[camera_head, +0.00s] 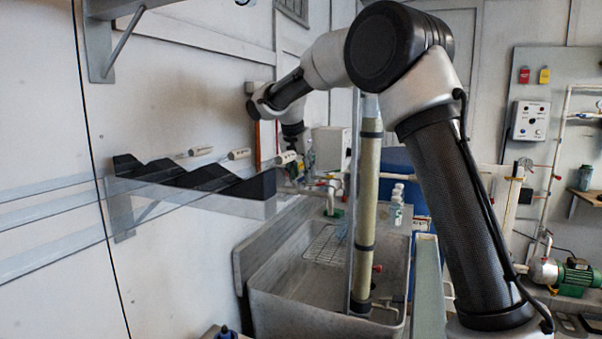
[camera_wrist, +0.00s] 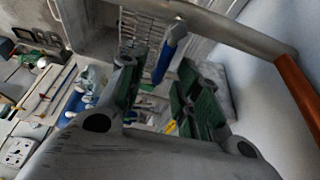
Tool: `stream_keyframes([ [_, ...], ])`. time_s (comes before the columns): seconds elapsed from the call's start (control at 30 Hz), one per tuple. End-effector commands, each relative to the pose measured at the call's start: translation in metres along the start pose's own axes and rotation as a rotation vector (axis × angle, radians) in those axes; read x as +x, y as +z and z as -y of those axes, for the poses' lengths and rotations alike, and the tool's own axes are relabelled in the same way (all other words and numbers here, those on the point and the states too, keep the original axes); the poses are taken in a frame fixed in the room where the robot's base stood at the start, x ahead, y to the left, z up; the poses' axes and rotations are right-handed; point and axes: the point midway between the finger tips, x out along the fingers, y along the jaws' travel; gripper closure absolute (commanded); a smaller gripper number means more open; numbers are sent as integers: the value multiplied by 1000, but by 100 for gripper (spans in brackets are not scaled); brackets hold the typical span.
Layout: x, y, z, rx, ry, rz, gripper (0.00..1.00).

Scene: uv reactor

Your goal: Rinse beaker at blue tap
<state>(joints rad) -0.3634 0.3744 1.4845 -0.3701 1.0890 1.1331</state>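My gripper (camera_wrist: 158,72) is open in the wrist view, its two green-padded fingers apart with no held object visible between them. A blue tap part (camera_wrist: 172,50) on a grey pipe shows just beyond the fingertips, apparently the blue tap. In the head view my gripper (camera_head: 299,158) hangs above the far end of the sink, near the pipework, and its fingers are too small to read. I cannot make out a beaker for certain in either view; a pale, clear shape (camera_wrist: 96,76) left of the fingers could be glassware.
The grey sink (camera_head: 268,309) holds a wire rack (camera_head: 326,245). A tall yellowish tube (camera_head: 368,200) stands at the sink, close to my arm. White bottles (camera_head: 396,203) stand behind it. A wall shelf with black wedges (camera_head: 205,177) lies left. An orange-brown pipe (camera_wrist: 297,92) is at the right.

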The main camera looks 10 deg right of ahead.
Motion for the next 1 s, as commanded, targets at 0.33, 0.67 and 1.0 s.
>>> stream_keyframes([
  [0.33, 0, 0, 0, 0, 0, 0, 100],
  [0.67, 0, 1, -8, 154, 65, 1, 100],
  [1.0, -2, 2, -14, 277, 115, 0, 100],
])
